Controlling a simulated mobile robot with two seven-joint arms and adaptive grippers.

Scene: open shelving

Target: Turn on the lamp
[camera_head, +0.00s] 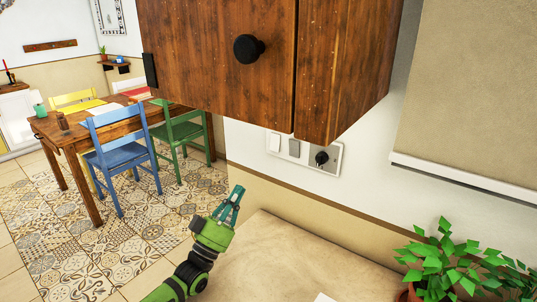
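No lamp shows in the view. A wall plate (304,154) below the wooden cabinet carries a white switch (275,142), a grey switch (294,148) and a socket with a black plug or knob (321,158). My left gripper (236,192), green with teal fingers, points up at the lower middle, left of and below the wall plate in the picture. It appears empty and apart from the plate. Its fingers look close together, but I cannot tell whether they are shut. My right gripper is out of view.
A wooden cabinet (220,60) with a black knob (248,48) hangs above the plate. A beige surface (275,260) lies below. A potted plant (445,265) stands at lower right. A dining table (120,127) with blue (122,150) and green (182,130) chairs stands at left.

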